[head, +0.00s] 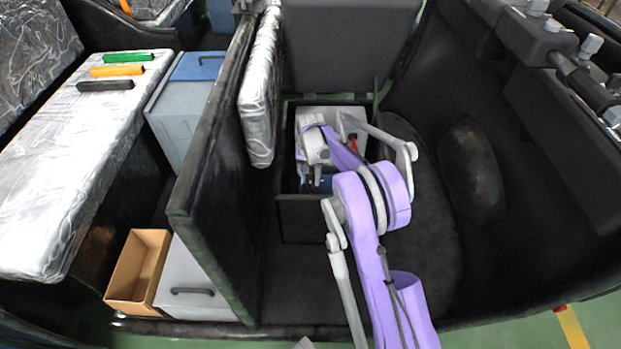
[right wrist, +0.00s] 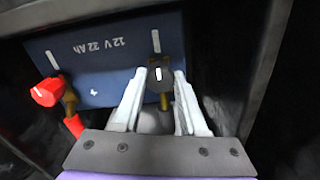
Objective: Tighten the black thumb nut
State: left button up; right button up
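The black thumb nut (right wrist: 159,75) has a white mark and sits by a brass terminal at the right of the blue battery (right wrist: 95,75) in the right wrist view. My right gripper (right wrist: 160,75) has its two pale fingertips on either side of the nut. The right fingertip overlaps the nut's edge, and I cannot tell whether the fingers press on it. In the head view my right gripper (head: 312,177) reaches down into an open compartment (head: 303,215), where a bit of the blue battery (head: 320,185) shows. The nut is not discernible there.
A red thumb nut (right wrist: 47,92) with a red cable sits on the battery's left. Dark compartment walls (right wrist: 262,65) stand close on the right. A dark partition (head: 215,185) stands left of the compartment. Green, orange and black handles (head: 117,70) lie on the silver-covered seat (head: 60,185).

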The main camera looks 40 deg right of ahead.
aim_at(311, 179)
jog(key=o, duration=0.4)
notch_tip(311, 179, up, 11)
jog(key=p, duration=0.2)
jog(key=shift+p, duration=0.3)
jog(key=shift+f, duration=0.1)
dwell(0.3)
